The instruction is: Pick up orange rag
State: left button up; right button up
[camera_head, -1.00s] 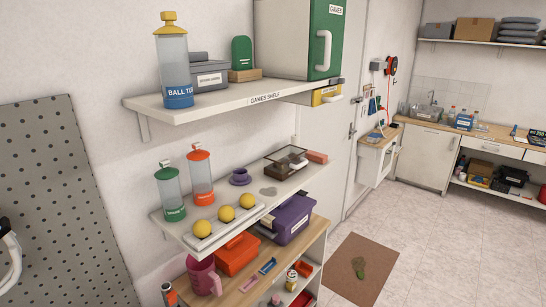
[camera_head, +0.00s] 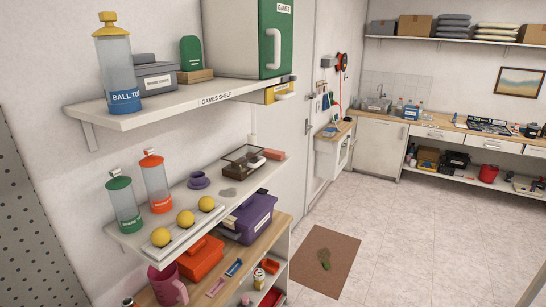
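I cannot make out an orange rag for certain. A small flat salmon-orange item (camera_head: 274,154) lies at the far end of the middle wall shelf, and I cannot tell whether it is cloth. A larger orange box-like item (camera_head: 201,258) sits on the wooden counter below, next to a purple bin. Neither of my grippers is in view.
The games shelf (camera_head: 180,103) and the middle shelf (camera_head: 175,206) jut out from the left wall above the wooden counter (camera_head: 270,236). A brown mat (camera_head: 324,258) lies on the tiled floor. Open floor (camera_head: 420,240) stretches right towards the back workbench (camera_head: 470,137).

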aim_at(275, 155)
jog(key=z, duration=0.35)
jog(key=k, duration=0.45)
jog(key=z, duration=1.2)
jog(key=i, duration=2.55)
jog(key=u, duration=0.25)
jog(key=i, duration=1.5)
jog(key=u, duration=1.7)
jog(key=i, duration=0.95)
jog(key=u, duration=0.95)
